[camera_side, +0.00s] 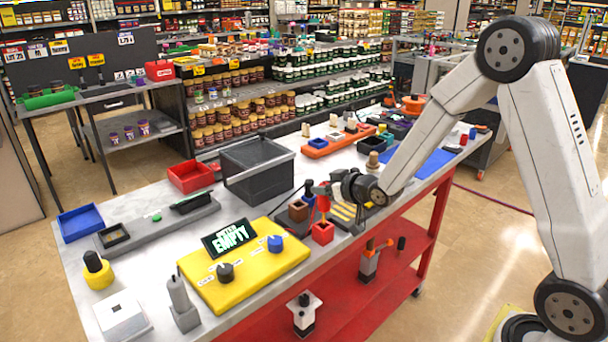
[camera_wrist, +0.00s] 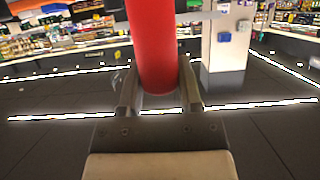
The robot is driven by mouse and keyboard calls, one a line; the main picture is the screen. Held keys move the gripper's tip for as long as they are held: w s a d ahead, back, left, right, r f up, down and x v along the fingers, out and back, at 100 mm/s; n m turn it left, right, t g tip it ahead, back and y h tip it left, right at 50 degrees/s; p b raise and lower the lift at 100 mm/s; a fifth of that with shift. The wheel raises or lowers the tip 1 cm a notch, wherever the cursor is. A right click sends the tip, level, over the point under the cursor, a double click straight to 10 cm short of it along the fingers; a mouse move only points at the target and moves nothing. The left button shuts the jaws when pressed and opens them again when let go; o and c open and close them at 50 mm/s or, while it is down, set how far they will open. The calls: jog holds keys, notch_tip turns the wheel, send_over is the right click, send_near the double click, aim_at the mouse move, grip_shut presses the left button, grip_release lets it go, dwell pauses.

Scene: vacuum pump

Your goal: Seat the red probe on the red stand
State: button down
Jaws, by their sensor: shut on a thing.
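The red probe is upright between my gripper's fingers; it shows as a red cylinder (camera_wrist: 153,45) in the wrist view and as a small red shape (camera_side: 323,202) in the side view. My gripper (camera_wrist: 155,95) is shut on it, one finger on each side. In the side view my gripper (camera_side: 328,189) reaches in level from the right over the table's front edge. The red stand (camera_side: 322,233) is a small red block directly below the probe in the side view. Whether the probe's lower end touches or enters the stand is too small to tell.
A yellow panel (camera_side: 215,290) with knobs and a display reading "EMPTY" (camera_side: 229,238) lies left of the stand. A brown block (camera_side: 298,211) is close beside the probe. A dark open bin (camera_side: 258,170) stands behind. A black cable curves near my gripper.

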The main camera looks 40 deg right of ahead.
aim_at(324, 202)
jog(key=shift+f, duration=2.3)
dwell(1.7)
jog(key=shift+c, duration=1)
grip_release()
jog(key=shift+r, duration=0.15)
jog(key=shift+r, duration=4.35)
